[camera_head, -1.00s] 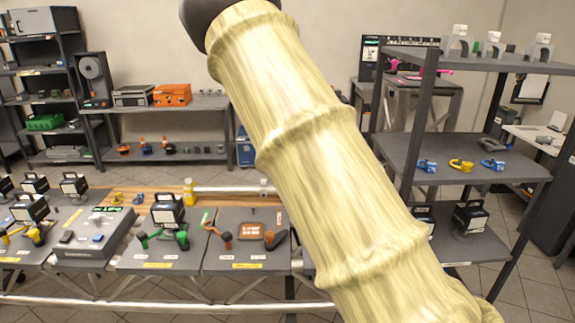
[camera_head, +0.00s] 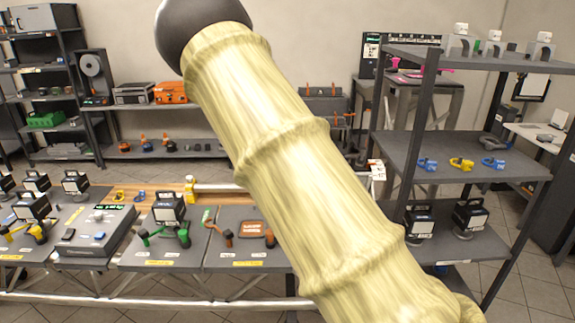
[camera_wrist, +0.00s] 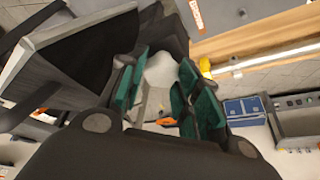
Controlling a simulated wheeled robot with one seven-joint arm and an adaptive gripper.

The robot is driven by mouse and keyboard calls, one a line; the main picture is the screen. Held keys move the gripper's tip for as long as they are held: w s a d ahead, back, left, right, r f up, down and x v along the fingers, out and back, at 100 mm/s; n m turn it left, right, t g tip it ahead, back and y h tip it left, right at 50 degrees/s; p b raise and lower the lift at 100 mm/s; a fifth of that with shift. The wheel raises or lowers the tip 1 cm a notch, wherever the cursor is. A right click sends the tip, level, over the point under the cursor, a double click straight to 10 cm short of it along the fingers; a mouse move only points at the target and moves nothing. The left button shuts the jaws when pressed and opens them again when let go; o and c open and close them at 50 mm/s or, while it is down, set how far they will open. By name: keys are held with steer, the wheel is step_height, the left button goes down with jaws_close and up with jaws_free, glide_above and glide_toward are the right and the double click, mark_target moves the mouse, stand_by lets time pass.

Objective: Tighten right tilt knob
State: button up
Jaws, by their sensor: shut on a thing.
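In the wrist view my gripper (camera_wrist: 160,95) shows dark green pads on its left and right fingers. The fingers are closed in on a thing that I cannot make out clearly, and a pale patch shows between the pads. A large dark lamp-like box with a grey frame (camera_wrist: 75,30) is close at the upper left, by the left fingers. No tilt knob can be told apart there. In the head view my gripper is out of sight. A black lamp (camera_head: 168,208) stands on the bench panel by green handles (camera_head: 183,237).
More black lamps stand on the bench, including one at the left (camera_head: 32,205). A dark shelf rack (camera_head: 480,155) at the right holds blue and yellow clamps and two lamps. A blue box (camera_wrist: 245,110) shows in the wrist view. Tiled floor lies in front.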

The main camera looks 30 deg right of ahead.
steer(key=o, duration=1)
steer(key=shift+f, duration=0.1)
steer(key=v, duration=1.2)
steer(key=shift+w+a, duration=0.1)
